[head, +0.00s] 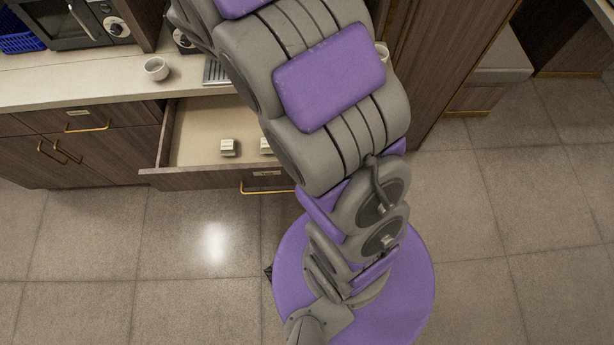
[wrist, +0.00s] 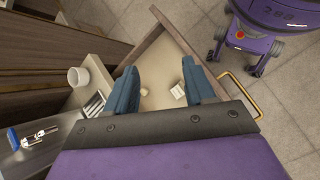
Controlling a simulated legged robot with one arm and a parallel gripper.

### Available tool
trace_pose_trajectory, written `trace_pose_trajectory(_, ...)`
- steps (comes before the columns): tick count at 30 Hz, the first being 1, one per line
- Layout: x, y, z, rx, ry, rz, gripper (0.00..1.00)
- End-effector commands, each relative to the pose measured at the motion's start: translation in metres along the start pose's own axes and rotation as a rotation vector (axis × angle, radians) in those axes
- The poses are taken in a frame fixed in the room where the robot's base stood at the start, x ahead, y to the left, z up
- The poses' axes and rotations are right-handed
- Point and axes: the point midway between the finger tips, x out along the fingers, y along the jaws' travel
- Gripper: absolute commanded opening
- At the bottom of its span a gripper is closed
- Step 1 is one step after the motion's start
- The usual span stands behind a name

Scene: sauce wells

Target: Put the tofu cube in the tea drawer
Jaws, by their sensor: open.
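The open drawer (head: 205,125) in the counter holds two small pale cubes near its front panel. The left cube (head: 228,147) shows fully in the head view; the right one (head: 265,146) is partly hidden by my arm. I cannot tell which is tofu. The wrist view also shows the drawer (wrist: 168,50), with a pale cube (wrist: 178,91) beside the right finger and a smaller pale patch by the left finger. My gripper (wrist: 158,66) is open above the drawer, its blue fingers apart with nothing held. The arm hides it in the head view.
A microwave (head: 70,22) and a blue basket (head: 18,35) are at the back left. The tiled floor before the drawer is clear on the left.

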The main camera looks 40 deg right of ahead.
Motion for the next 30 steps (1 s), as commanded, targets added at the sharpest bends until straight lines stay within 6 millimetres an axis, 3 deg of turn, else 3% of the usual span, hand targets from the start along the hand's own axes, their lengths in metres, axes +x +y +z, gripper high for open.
trace_pose_trajectory(6,-0.022,-0.038,0.05,0.118,0.103,-0.12,0.54)
trace_pose_trajectory(18,-0.044,-0.123,0.123,0.282,0.281,-0.356,0.54)
trace_pose_trajectory(24,-0.049,-0.157,0.144,0.328,0.346,-0.445,0.54)
trace_pose_trajectory(30,-0.05,-0.17,0.151,0.344,0.369,-0.478,0.54)
